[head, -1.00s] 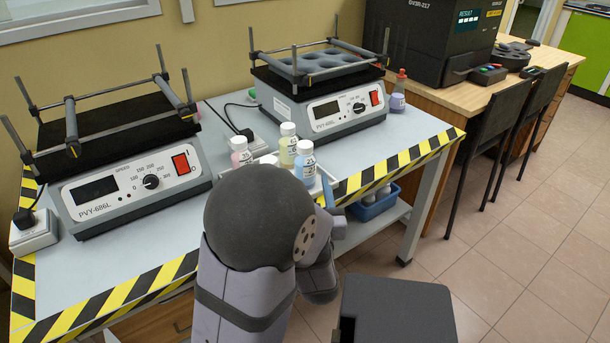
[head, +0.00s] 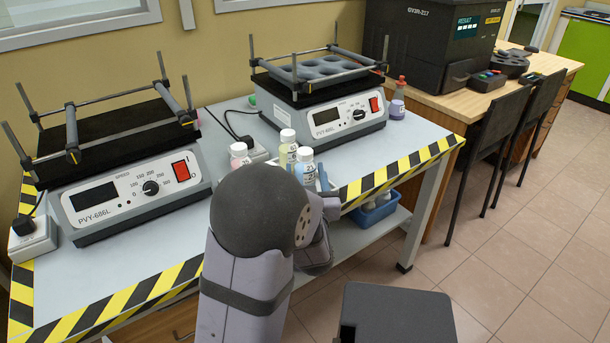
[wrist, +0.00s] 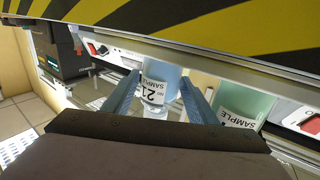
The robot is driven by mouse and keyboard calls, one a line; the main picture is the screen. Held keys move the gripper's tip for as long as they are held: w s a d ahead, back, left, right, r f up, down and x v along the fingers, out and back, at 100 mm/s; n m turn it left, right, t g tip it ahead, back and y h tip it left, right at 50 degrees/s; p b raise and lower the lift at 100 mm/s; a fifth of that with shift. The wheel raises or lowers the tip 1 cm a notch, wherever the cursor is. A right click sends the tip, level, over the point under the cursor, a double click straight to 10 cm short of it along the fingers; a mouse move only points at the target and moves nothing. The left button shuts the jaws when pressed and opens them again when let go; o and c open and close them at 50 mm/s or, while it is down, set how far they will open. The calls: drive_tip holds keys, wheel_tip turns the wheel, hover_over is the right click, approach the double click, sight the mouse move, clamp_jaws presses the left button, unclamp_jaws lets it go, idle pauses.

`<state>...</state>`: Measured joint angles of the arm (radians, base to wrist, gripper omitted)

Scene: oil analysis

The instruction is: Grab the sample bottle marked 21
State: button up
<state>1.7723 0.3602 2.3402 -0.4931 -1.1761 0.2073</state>
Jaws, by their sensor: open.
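The sample bottle marked 21 (wrist: 155,88) is light blue with a white label and white cap. In the wrist view it stands between the two fingers of my gripper (wrist: 160,79), which is open with a gap on each side of the bottle. In the head view the blue bottle (head: 306,170) stands at the front of a small group on the left table, its lower part hidden by my arm. My gripper is mostly hidden behind my own arm there.
A yellowish-green bottle (head: 288,152) stands close behind the blue one, and a pink bottle (head: 240,155) is to the left. Two shakers (head: 130,190) (head: 335,118) stand on the table (head: 225,235). A purple bottle (head: 397,105) stands right of the far shaker. A blue bin (head: 374,213) sits below.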

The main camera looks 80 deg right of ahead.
sight(305, 151)
drive_tip(key=shift+d, duration=0.3)
drive_tip(key=shift+c, duration=0.3)
drive_tip(key=c, duration=0.9)
drive_tip(key=shift+r, duration=0.1)
wheel_tip(305, 151, up, 10)
drive_tip(key=p, duration=0.2)
drive_tip(key=shift+p, duration=0.35)
